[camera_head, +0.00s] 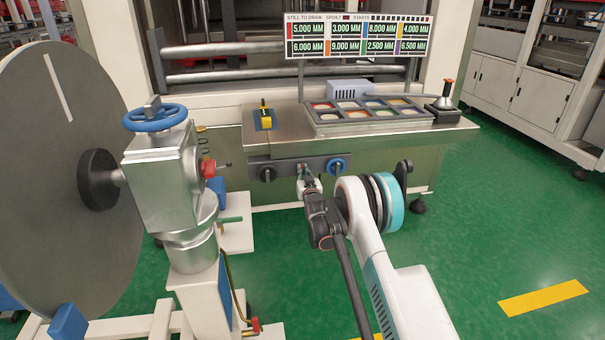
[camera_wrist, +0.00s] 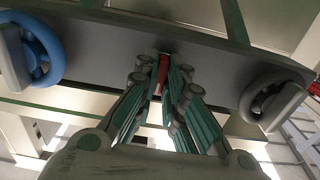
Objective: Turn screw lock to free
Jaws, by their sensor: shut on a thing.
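A grey panel on the front of the metal bench carries a blue handwheel (camera_head: 336,166) and a black handwheel (camera_head: 266,173). In the wrist view the blue handwheel (camera_wrist: 35,50) is at the left and the black one (camera_wrist: 275,98) at the right. My gripper (camera_head: 306,182) is at the panel between them. In the wrist view its green-padded fingers (camera_wrist: 161,88) are closed around a small red part (camera_wrist: 163,70), which looks like the screw lock. The fingers hide most of it, so its turn angle cannot be told.
A large grey reel stand (camera_head: 165,175) rises close on the left. Green floor (camera_head: 500,220) is open to the right.

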